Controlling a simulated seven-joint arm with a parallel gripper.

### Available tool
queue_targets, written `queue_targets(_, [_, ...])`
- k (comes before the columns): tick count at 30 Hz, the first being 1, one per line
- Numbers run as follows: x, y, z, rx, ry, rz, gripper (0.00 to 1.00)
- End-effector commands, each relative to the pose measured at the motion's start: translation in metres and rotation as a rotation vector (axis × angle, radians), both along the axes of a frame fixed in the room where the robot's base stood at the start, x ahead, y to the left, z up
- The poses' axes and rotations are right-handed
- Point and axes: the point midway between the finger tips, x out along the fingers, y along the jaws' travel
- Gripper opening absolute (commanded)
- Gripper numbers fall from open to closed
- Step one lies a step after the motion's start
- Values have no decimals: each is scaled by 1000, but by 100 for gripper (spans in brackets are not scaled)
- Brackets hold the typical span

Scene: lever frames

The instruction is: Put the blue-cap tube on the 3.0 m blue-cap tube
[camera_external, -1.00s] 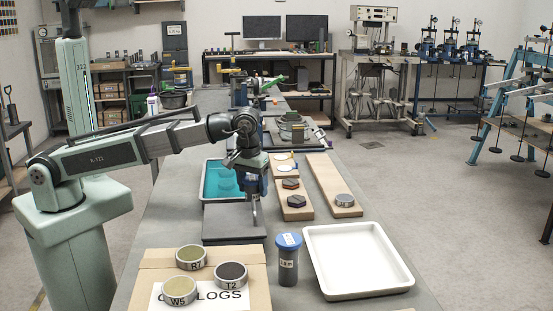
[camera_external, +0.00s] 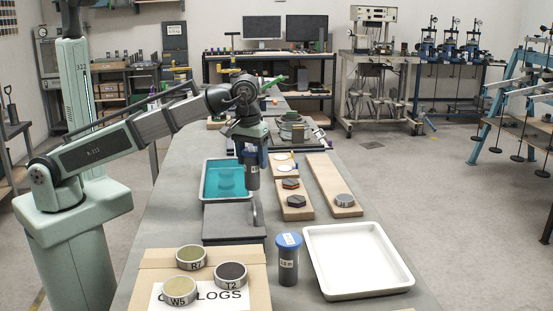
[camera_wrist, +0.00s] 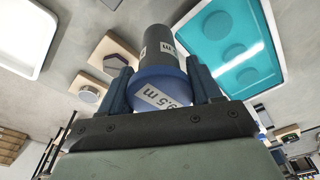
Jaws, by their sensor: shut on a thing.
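My gripper (camera_external: 252,156) is shut on a dark grey tube with a blue cap. The held tube (camera_external: 252,176) hangs upright with its body below the fingers, in the air behind the grey block. In the wrist view my gripper (camera_wrist: 158,92) has a finger on each side of the blue cap (camera_wrist: 160,88), whose white label ends in ".5 m". Another blue-cap tube (camera_external: 288,265) stands upright on the bench at front, left of the white tray. Its labels are too small to read surely. The held tube is apart from it, farther back and higher.
A grey block (camera_external: 225,222) with a thin upright piece (camera_external: 256,212) lies between the tubes. A teal-filled tray (camera_external: 205,195), wooden boards (camera_external: 322,182) with small discs, a white tray (camera_external: 310,240) and a cardboard box (camera_external: 150,258) with labelled round tins surround them.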

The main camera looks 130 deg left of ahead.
Motion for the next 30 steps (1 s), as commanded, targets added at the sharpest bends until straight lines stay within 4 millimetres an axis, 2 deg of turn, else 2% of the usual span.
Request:
queue_targets(5, [14, -3, 16, -2, -1, -61, 24])
queue_targets(8, [36, -11, 26, -7, 0, -171, 24])
queue_targets(11, [68, -25, 39, -15, 1, -334, 24])
queue_targets(21, [182, -96, 88, -21, 2, -986, 24])
queue_targets(27, [234, -143, 114, -13, 1, -1322, 24])
queue_targets(30, [252, -161, 123, -9, 0, -1447, 24])
